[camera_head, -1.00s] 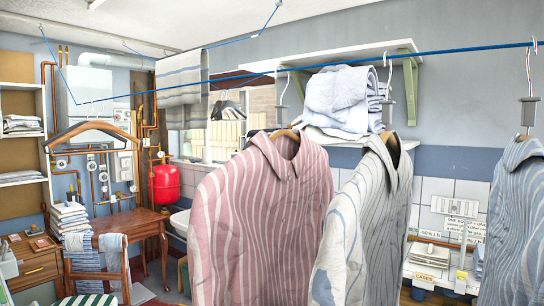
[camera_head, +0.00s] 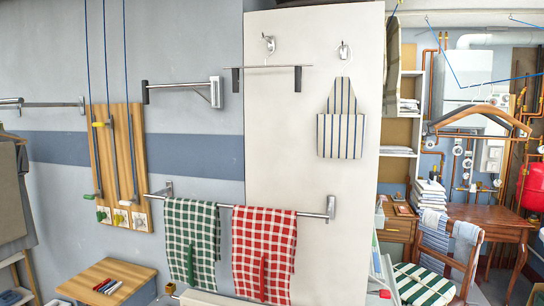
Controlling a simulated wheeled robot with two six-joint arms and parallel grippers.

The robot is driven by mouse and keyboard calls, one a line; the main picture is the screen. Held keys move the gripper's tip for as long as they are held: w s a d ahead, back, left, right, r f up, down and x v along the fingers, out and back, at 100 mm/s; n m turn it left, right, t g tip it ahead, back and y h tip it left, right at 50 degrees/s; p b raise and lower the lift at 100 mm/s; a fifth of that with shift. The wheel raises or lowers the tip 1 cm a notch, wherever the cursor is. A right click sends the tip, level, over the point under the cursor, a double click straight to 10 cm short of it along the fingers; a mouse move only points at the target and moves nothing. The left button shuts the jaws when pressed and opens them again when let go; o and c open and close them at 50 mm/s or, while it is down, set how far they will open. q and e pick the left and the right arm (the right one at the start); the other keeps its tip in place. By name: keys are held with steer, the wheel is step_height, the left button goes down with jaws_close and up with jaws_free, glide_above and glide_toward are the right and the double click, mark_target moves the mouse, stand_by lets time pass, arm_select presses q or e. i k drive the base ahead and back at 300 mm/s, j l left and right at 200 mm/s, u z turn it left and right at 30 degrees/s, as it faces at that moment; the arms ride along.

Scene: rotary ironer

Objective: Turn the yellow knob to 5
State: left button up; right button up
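A small yellow piece (camera_head: 170,289) shows at the bottom edge, left of a pale surface cut off by the frame. Another small yellow piece (camera_head: 98,124) is on the wooden wall board (camera_head: 104,160) at the left, which carries cords, dark levers and small coloured parts near its foot. Neither gripper is in view.
A green checked towel (camera_head: 190,240) and a red checked towel (camera_head: 263,255) hang on a rail before the white panel (camera_head: 290,120). A low wooden table (camera_head: 108,282) holds coloured sticks. A chair (camera_head: 468,262) and a desk (camera_head: 490,217) stand at right.

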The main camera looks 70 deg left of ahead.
mark_target(118, 219)
steer(key=u, duration=3.25)
steer(key=i, duration=0.15)
steer(key=j+z, duration=0.05)
